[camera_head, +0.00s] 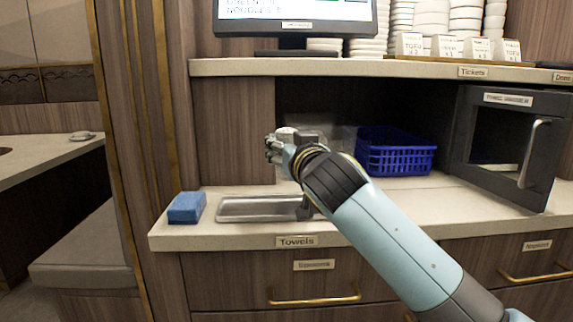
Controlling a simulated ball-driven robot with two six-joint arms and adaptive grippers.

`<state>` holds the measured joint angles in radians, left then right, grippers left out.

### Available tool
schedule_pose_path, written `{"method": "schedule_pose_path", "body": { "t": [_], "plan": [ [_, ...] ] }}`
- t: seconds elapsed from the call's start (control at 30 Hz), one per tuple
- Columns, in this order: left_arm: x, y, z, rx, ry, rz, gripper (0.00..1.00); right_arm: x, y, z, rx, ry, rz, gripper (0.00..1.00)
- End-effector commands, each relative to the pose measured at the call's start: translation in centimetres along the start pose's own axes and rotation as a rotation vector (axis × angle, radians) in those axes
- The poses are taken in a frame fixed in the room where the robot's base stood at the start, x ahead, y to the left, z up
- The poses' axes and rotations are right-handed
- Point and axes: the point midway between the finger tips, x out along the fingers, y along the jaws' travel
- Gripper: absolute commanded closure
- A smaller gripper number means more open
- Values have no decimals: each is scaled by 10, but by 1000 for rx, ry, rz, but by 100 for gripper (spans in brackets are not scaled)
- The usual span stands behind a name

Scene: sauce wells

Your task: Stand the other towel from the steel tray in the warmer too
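The steel tray (240,209) lies on the counter above the Towels label. Its visible part looks empty; my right arm covers its right end. My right gripper (272,149) is raised above and behind the tray, pointing left. A small whitish shape (287,132) shows at its fingers; whether it is a held towel or part of something behind is unclear, and so is the finger opening. The dark warmer (508,99) stands at the right, with a vertical handle (533,150) on its front. A pale strip (495,168) shows inside its dark opening or window. My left gripper is out of view.
A blue basket (397,158) stands between my arm and the warmer. A blue block (186,207) sits left of the tray. The shelf (350,67) above carries a monitor, tickets and stacked dishes. Counter in front of the basket is clear.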

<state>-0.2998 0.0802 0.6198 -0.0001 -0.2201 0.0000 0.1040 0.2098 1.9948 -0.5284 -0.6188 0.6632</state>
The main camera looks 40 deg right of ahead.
Motion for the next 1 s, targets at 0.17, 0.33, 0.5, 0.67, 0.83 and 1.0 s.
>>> {"method": "schedule_pose_path", "body": {
  "t": [0.17, 0.33, 0.5, 0.67, 0.83, 1.0],
  "plan": [
    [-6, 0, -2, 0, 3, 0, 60, 0, 0, -22, 0, 0, 0, 93],
    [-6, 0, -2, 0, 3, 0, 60, -2, -2, -21, -2, -3, -17, 93],
    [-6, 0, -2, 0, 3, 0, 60, -25, -22, 0, -3, -6, -171, 94],
    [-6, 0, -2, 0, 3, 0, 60, -64, -51, 15, 0, -5, -379, 94],
    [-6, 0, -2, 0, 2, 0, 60, -105, -73, 19, 1, -3, -556, 94],
    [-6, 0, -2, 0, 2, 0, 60, -144, -89, 16, 0, -4, -695, 94]
  ]
}}
